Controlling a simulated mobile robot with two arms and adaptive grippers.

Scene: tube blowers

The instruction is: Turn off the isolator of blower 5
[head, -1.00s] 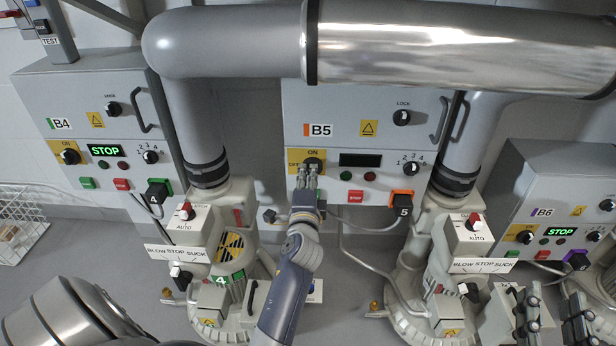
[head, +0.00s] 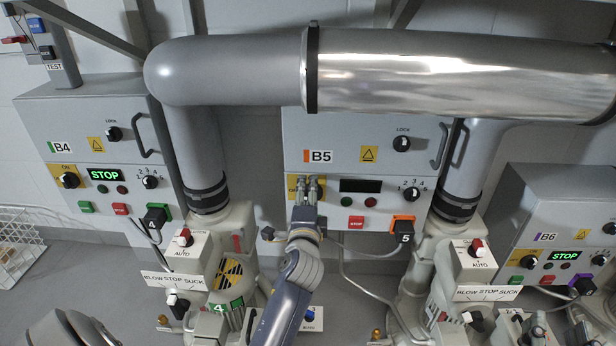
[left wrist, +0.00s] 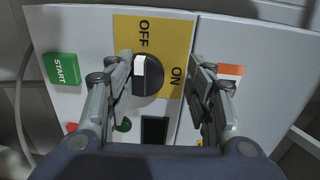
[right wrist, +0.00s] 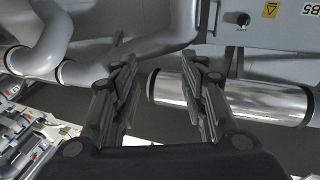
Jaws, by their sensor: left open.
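The blower 5 isolator is a black rotary knob (left wrist: 150,76) with a white mark, on a yellow OFF/ON plate (left wrist: 168,30) of the grey B5 box (head: 340,115). My left gripper (head: 307,182) is in front of this knob and hides most of it in the head view. In the left wrist view its open fingers (left wrist: 165,70) stand either side of the knob, nearer on the left; contact cannot be told. I cannot tell for sure where the knob points. The B5 display (head: 360,186) is dark.
A grey pipe with a shiny sleeve (head: 450,68) crosses above the B5 box. The B4 box (head: 90,120) stands left and the B6 box (head: 560,205) right; both displays read STOP. Blower bodies with selector switches (head: 475,250) stand below. A green START button (left wrist: 62,69) is near my left fingers.

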